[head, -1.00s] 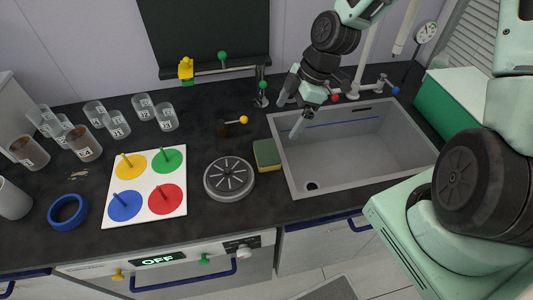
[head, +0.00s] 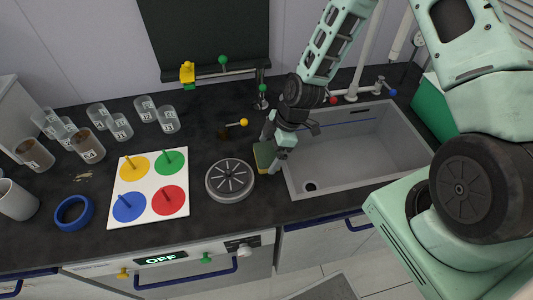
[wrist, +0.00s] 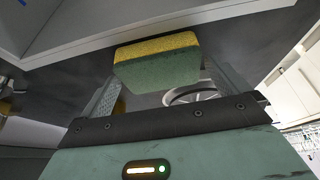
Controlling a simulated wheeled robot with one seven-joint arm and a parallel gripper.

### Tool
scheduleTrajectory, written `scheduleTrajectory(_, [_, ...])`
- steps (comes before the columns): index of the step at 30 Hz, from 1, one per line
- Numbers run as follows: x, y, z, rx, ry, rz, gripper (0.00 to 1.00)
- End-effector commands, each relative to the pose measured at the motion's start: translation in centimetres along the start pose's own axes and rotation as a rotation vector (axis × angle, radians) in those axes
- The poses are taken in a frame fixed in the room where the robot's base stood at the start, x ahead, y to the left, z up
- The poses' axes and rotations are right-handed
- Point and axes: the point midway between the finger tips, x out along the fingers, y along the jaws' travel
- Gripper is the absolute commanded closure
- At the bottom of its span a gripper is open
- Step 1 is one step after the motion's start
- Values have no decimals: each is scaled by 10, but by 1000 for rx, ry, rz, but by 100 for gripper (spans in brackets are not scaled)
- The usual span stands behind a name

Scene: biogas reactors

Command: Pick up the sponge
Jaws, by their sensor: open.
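The sponge (head: 262,156), green with a yellow layer, stands on the dark counter between the round grey lid and the sink. In the head view my gripper (head: 277,147) is right at it and hides part of its right side. In the wrist view the sponge (wrist: 157,62) shows ahead of my gripper (wrist: 165,85), between the two fingers, with its green face towards the camera and yellow along the top. The fingers are apart, and I cannot tell whether either one touches the sponge.
The grey sink (head: 355,150) lies to the right. The round grey lid (head: 230,180) is close on the left. A white board with coloured discs (head: 148,215), a blue ring (head: 73,212) and several labelled cups (head: 91,146) are further left. A yellow-knobbed lever (head: 236,124) stands behind.

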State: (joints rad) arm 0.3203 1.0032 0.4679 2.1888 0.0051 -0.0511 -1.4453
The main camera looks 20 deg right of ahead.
Motion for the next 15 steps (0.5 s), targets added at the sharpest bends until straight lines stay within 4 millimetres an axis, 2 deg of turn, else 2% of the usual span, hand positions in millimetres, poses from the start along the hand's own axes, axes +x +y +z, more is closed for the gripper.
scheduleTrajectory(4, [8, 0, 0, 0, -1, 1, 0])
scheduleTrajectory(11, [9, 0, 0, 0, -1, 1, 0])
scheduleTrajectory(12, [9, 0, 0, 0, -1, 1, 11])
scheduleTrajectory(15, [9, 0, 0, 0, -1, 1, 35])
